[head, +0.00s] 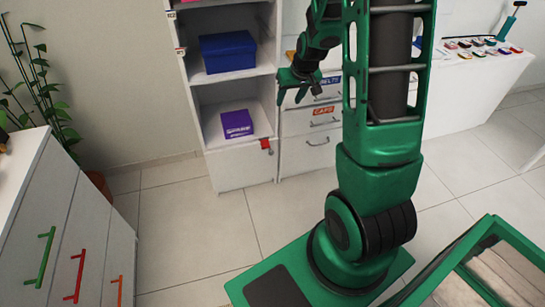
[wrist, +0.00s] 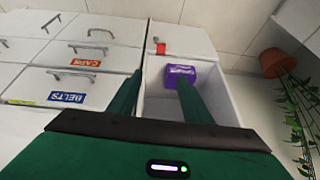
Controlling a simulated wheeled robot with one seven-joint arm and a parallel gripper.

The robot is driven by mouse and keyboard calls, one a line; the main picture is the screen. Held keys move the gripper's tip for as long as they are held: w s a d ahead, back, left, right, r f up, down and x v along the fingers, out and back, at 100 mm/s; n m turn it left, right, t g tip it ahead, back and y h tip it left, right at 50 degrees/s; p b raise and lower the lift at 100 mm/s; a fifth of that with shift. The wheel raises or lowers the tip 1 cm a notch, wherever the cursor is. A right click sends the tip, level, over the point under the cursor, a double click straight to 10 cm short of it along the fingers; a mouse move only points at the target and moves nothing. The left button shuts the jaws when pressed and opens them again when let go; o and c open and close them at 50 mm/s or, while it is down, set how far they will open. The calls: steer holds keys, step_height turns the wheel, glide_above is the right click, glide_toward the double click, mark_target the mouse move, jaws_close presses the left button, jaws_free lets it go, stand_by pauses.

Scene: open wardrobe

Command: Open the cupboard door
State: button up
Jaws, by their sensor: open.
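The cupboard door (head: 240,167) is a white panel at the bottom of the open shelf unit, and it looks closed. A small red handle (head: 265,144) sits at its upper right corner. In the wrist view, which is turned over, the door (wrist: 185,40) is at the top centre with the red handle (wrist: 161,48) on its left edge. My gripper (head: 296,90) is open and empty, up in front of the unit and the drawers, higher than the handle. Its two fingers also show in the wrist view (wrist: 155,90), apart from the handle and touching nothing I can see.
A purple box (head: 237,123) and a blue box (head: 228,51) stand on the shelves above the door. White drawers (head: 309,153) with grey handles, labelled CAPS and BELTS, adjoin on the right. A white dresser (head: 60,220) and a plant are at left. Floor before the door is clear.

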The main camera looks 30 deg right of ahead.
steer(key=w+d+f+t, duration=0.2)
steer(key=w+f, duration=0.9)
steer(key=f, duration=0.1)
steer(key=m+t+h, duration=0.2)
steer(key=t, duration=0.4)
glide_toward(272, 153)
steer(key=x, duration=0.8)
steer(key=shift+w+f, duration=0.25)
steer(key=shift+w, duration=0.05)
jaws_close()
steer(key=shift+s+d, duration=0.15)
